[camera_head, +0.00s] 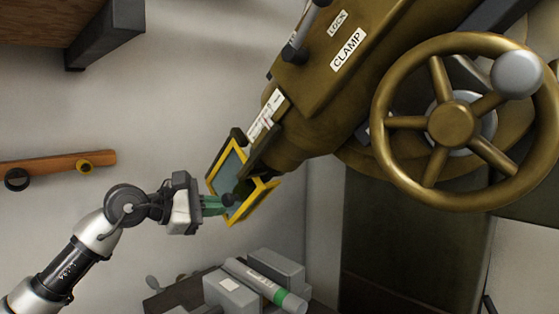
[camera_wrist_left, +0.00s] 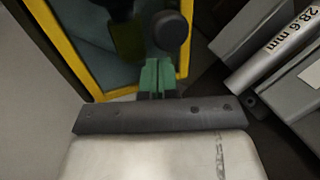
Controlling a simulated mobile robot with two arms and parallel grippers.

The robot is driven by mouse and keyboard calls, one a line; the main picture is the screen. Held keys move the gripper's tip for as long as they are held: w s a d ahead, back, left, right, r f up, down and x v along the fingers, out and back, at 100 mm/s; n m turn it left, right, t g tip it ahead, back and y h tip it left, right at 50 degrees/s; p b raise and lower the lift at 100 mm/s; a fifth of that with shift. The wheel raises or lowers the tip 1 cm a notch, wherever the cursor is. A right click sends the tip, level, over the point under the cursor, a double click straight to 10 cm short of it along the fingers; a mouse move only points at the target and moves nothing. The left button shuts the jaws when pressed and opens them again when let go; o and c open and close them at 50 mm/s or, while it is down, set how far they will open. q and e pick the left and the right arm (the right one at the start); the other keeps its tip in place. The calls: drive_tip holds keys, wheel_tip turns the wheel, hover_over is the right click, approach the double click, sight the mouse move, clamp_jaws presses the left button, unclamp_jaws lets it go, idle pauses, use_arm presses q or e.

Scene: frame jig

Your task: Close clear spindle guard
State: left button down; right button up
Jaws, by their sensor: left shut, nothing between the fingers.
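The clear spindle guard (camera_head: 228,172) is a bluish see-through panel in a yellow frame, below the end of the bronze-coloured machine head (camera_head: 330,90). It stands tilted in the head view and also fills the upper left of the left wrist view (camera_wrist_left: 82,38). A round dark knob (camera_wrist_left: 171,31) shows at the guard. My left gripper (camera_head: 226,203) has its green fingers shut and empty, at the guard's lower part beside the knob. Whether the fingertips touch the knob or frame I cannot tell. My right gripper is not in view.
A bronze handwheel (camera_head: 453,124) with a grey knob is at the right. Below the guard, grey blocks (camera_head: 232,292) and a cylinder (camera_head: 262,284) with a green band lie on a dark surface. An orange-brown bar (camera_head: 60,168) is on the left wall.

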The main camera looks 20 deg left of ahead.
use_arm(q)
drive_tip(key=s+a+b, duration=0.3)
drive_tip(key=s+b, duration=0.4)
drive_tip(key=s, duration=0.1)
drive_tip(key=shift+s+a, duration=0.25)
idle(0.4)
